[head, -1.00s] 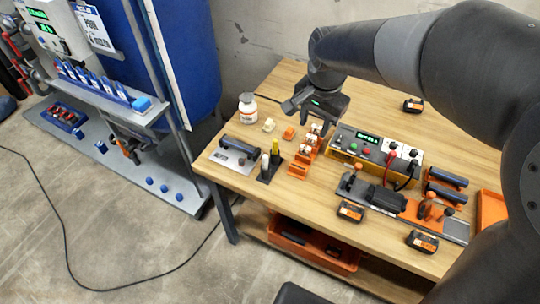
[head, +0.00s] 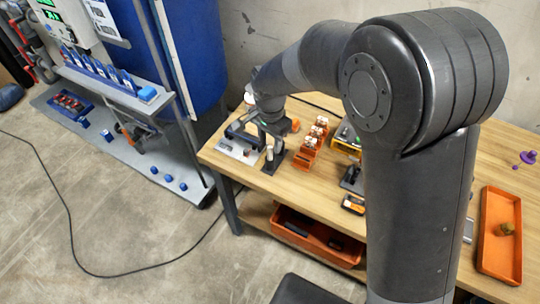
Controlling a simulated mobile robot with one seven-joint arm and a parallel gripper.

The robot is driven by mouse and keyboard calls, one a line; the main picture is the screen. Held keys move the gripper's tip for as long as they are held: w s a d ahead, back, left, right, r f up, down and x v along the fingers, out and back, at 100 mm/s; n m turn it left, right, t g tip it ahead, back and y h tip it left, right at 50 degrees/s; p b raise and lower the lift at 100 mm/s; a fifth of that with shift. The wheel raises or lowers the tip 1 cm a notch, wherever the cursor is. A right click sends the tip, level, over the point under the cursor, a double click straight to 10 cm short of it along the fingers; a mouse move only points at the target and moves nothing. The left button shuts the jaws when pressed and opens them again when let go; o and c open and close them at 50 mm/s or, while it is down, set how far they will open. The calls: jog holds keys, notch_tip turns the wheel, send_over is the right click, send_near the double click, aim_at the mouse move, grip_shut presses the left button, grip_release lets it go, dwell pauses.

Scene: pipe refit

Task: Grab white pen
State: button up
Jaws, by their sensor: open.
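The white pen (head: 269,153) stands upright in a small black holder (head: 274,166) near the left front of the wooden table. My gripper (head: 262,131) is open and hangs just above and behind the pen in the head view. Its fingers look apart from the pen, but the exact gap cannot be told. The yellow pen seen earlier in the same holder is hidden now, behind or between the gripper parts.
An orange rack (head: 311,150) with white-topped items stands close on the right. An orange tray (head: 484,235) lies at the right. My arm hides much of the table.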

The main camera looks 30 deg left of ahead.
aim_at(270, 147)
jog(key=f, duration=0.4)
jog(key=shift+s+d+f, duration=0.1)
jog(key=shift+s+f, duration=0.15)
jog(key=shift+f, duration=0.1)
grip_shut()
